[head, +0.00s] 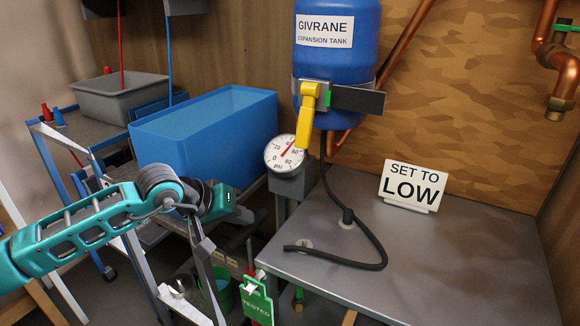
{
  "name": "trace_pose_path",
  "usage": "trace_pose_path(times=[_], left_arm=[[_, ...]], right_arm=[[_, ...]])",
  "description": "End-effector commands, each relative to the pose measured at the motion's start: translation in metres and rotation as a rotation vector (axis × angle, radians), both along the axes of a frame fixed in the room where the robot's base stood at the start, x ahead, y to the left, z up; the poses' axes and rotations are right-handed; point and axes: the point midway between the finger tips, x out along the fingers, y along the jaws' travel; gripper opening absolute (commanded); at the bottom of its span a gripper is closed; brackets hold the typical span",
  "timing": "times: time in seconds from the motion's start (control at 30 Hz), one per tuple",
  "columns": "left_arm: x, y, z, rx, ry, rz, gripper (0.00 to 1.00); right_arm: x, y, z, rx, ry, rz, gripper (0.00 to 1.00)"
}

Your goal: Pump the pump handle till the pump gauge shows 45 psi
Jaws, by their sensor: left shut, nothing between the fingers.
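The round white gauge (285,154) with a red needle sits below the blue tank. Its needle points up and right, near the 40 mark; the exact reading is too small to tell. A yellow handle (307,112) hangs tilted from a grey bracket on the tank front, its lower end just above the gauge. I cannot tell whether it is the pump handle. My left gripper (240,213) is left of and below the gauge, shut and empty, apart from the yellow handle. Its fingertips are small and hard to make out. My right gripper is not in view.
A blue expansion tank (336,70) hangs over a grey metal table (430,260). A black hose (372,240) lies on the table by a "SET TO LOW" sign (411,187). A blue bin (215,125) stands left. A green tag (256,302) hangs at the table's front edge.

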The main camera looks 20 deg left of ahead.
Motion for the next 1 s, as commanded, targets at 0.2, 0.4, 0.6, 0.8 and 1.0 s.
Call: trace_pose_path(times=[0.2,0.4,0.6,0.8,1.0], left_arm=[[-0.001,0.000,0.013,0.002,0.005,0.001,0.00],[-0.001,0.001,0.025,0.004,0.005,0.000,0.00],[0.000,0.001,0.038,0.003,0.003,0.000,0.00],[0.000,0.000,0.048,0.001,0.002,0.001,0.00],[0.000,0.000,0.050,0.001,0.001,0.000,0.00]], right_arm=[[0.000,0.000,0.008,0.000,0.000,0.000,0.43],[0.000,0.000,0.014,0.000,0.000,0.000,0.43],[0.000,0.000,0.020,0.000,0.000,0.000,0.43],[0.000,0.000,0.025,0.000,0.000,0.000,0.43],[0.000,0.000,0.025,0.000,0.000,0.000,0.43]])
